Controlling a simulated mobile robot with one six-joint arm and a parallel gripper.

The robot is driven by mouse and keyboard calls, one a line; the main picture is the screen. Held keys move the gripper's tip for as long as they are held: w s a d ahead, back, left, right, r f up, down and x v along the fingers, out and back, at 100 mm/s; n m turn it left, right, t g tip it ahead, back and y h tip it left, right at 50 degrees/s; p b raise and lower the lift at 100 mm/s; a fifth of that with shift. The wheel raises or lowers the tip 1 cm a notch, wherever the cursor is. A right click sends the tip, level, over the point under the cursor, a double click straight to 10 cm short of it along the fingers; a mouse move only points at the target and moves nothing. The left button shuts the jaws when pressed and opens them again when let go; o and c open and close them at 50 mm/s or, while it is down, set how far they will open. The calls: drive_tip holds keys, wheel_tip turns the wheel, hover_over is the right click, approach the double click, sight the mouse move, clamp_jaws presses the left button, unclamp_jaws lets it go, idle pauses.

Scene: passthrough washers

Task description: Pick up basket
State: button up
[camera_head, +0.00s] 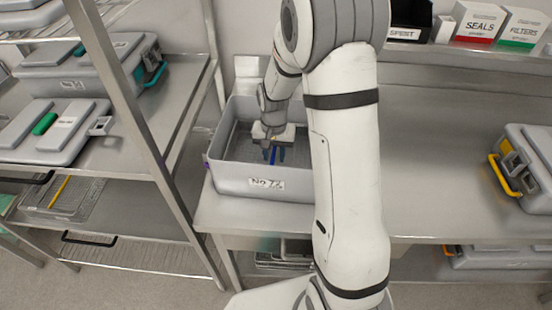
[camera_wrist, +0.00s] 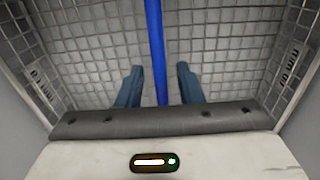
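A wire mesh basket (camera_wrist: 100,45) sits inside a grey open-topped bin (camera_head: 235,182) on the steel counter. A blue bar (camera_wrist: 154,40), which looks like the basket's handle, runs lengthwise down the middle of the wrist view. My gripper (camera_head: 274,156) reaches down into the bin. In the wrist view my gripper (camera_wrist: 160,80) is open, with one finger on each side of the blue bar and visible gaps to both. The fingers do not appear to touch the bar. My arm hides the bin's right part in the head view.
A steel rack (camera_head: 150,130) with lidded grey cases (camera_head: 60,130) stands at the left. A case with a yellow handle (camera_head: 524,165) is on the counter at the right. SEALS (camera_head: 478,22) and FILTERS (camera_head: 522,30) boxes stand on the back shelf. The counter's middle right is clear.

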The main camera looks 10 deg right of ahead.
clamp_jaws()
drive_tip(key=shift+r, duration=0.1)
idle(0.4)
wheel_tip(320, 180, up, 18)
drive_tip(key=b, duration=0.1)
idle(0.6)
wheel_tip(320, 180, up, 17)
drive_tip(key=p, duration=1.3)
hover_over(274, 152)
idle(1.2)
